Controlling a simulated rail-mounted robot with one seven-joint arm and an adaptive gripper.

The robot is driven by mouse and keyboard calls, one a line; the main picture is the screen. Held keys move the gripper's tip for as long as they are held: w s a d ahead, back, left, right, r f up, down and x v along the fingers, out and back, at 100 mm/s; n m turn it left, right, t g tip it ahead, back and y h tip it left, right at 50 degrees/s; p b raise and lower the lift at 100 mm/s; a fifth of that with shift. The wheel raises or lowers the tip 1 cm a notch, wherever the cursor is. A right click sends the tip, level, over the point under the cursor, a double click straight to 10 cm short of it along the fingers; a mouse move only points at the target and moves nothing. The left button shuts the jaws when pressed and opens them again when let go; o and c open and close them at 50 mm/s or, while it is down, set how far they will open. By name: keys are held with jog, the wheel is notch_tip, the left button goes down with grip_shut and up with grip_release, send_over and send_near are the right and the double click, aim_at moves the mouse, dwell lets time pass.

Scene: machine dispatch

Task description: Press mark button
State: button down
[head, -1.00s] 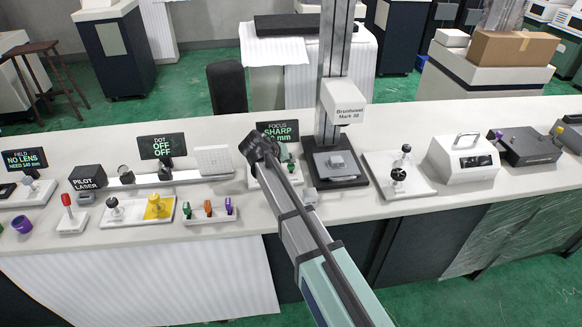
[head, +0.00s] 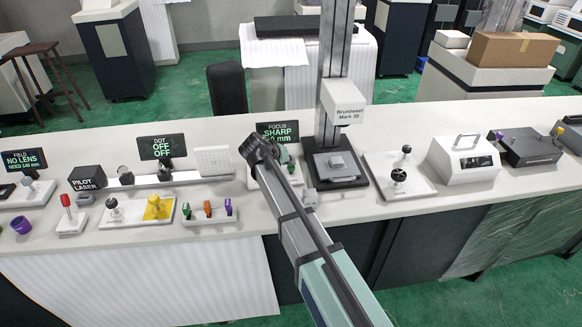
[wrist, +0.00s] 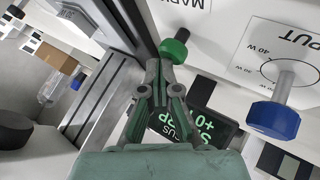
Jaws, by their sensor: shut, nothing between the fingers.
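In the wrist view a green button (wrist: 173,48) on a dark stem stands out from a white panel, beside a partly cut-off label that begins "MARK". My gripper (wrist: 163,66) is shut and empty. Its fingertips point at the green button and overlap its lower edge in the picture; I cannot tell if they touch. In the head view my forearm hides most of the gripper and the area in front of it.
A blue knob (wrist: 273,118) on the output dial is to the right in the wrist view. The focus display (head: 278,131) reads SHARP. The Brunhawel Mark 30 machine (head: 342,100) stands right of my arm. Small switches (head: 208,209) stand to its left.

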jog(key=shift+f, duration=0.3)
jog(key=shift+r, duration=0.15)
dwell(0.5)
jog(key=shift+r, duration=0.85)
jog(key=shift+r+p, duration=1.2)
jog(key=shift+r, duration=1.35)
